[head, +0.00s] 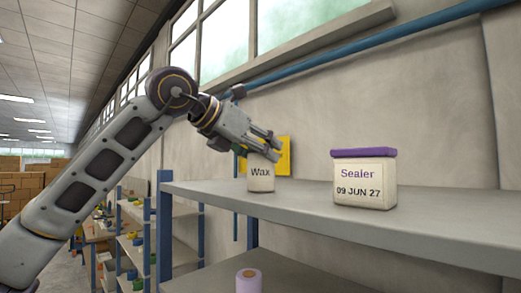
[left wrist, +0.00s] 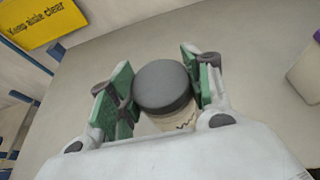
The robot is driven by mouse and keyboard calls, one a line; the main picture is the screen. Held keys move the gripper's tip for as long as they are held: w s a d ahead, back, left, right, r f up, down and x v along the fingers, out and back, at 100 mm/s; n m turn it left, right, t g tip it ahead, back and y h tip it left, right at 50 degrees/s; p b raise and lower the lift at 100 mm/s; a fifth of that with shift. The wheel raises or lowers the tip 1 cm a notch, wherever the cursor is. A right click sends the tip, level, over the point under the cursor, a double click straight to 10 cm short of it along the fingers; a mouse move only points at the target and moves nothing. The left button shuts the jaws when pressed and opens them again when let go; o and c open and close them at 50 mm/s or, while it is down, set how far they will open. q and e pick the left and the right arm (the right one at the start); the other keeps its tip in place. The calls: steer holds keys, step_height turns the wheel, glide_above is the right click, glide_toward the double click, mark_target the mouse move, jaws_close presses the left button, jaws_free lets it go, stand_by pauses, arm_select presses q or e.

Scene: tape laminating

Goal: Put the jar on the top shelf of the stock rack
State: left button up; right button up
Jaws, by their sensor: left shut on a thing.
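The jar (head: 261,174) is cream coloured and labelled "Wax". In the left wrist view the jar (left wrist: 165,88) shows its dark grey lid between the green finger pads. My left gripper (head: 266,146) is shut on the jar from above and behind, hiding its lid in the head view. The jar is upright at the left part of the top shelf (head: 330,213) of the stock rack. Its base appears at the shelf surface; I cannot tell whether it touches. My right gripper is not in view.
A cream box with a purple lid (head: 364,178), labelled "Sealer 09 JUN 27", stands right of the jar on the same shelf. A purple-and-cream roll (head: 249,281) is on the shelf below. A yellow sign (left wrist: 42,22) hangs behind. The shelf between jar and box is clear.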

arm_select(q)
steer(key=o, duration=1.2)
steer(key=shift+r, duration=0.1)
steer(key=shift+s+a+r, duration=0.2)
steer(key=shift+s+a, duration=0.2)
steer(key=shift+a, duration=0.05)
steer(key=b+v, duration=0.2)
steer(key=v, duration=0.8)
steer(key=shift+s+a+r+b, duration=0.15)
steer(key=shift+s+a+b, duration=0.1)
steer(key=shift+b, duration=0.15)
